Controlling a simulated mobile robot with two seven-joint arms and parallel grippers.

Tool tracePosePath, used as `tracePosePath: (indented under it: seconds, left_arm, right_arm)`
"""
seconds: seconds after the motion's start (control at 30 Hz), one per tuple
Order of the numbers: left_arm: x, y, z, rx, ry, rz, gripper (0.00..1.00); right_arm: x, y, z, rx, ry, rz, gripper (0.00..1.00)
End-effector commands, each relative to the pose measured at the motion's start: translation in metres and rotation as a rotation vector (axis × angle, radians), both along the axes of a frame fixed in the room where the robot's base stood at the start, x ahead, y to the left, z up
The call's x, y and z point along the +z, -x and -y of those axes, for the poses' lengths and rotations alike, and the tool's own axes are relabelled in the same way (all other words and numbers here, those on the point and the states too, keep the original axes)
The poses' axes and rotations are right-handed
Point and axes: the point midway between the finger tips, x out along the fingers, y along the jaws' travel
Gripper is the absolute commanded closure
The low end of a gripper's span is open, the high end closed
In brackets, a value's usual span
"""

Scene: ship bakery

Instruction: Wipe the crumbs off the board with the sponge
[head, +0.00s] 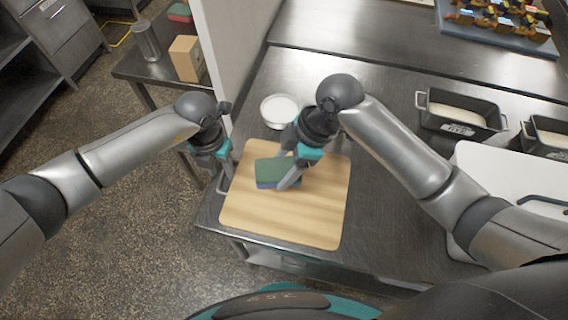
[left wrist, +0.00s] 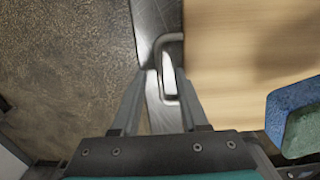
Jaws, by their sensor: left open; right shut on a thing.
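A light wooden board (head: 285,220) lies on the metal table; it also shows in the left wrist view (left wrist: 230,60). My right gripper (head: 283,172) is shut on the sponge (head: 272,168), which is green on top and blue below, and holds it at the board's upper-middle part. I cannot tell whether the sponge touches the wood. The sponge also shows at the right edge of the left wrist view (left wrist: 290,110). My left gripper (head: 222,175) is open and empty at the board's left edge, with a metal loop handle (left wrist: 168,40) between its fingers. I cannot make out any crumbs.
A white bowl (head: 281,109) stands just behind the board. A tray of pastries (head: 500,32) is at the back. The table's left edge is close beside the board.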

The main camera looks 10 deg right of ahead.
Motion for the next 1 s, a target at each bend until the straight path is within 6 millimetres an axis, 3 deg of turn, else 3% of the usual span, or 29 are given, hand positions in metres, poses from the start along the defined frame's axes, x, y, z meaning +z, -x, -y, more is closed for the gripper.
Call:
tracePosePath:
  seconds: [0.17,0.6,0.8,1.0]
  left_arm:
    - [0.017,-0.001,0.001,-0.002,0.003,0.002,0.54]
    - [0.103,-0.001,0.0,0.0,0.001,0.005,0.54]
    - [0.119,-0.001,-0.001,0.0,0.0,0.002,0.54]
    - [0.12,0.0,-0.001,0.001,0.0,0.0,0.54]
  right_arm:
    - [0.002,0.0,0.0,0.0,0.0,0.0,0.74]
    - [0.006,0.0,0.0,0.0,0.0,0.0,0.74]
    - [0.006,0.0,0.0,0.0,0.0,0.0,0.74]
    - [0.006,0.0,0.0,0.0,0.0,0.0,0.74]
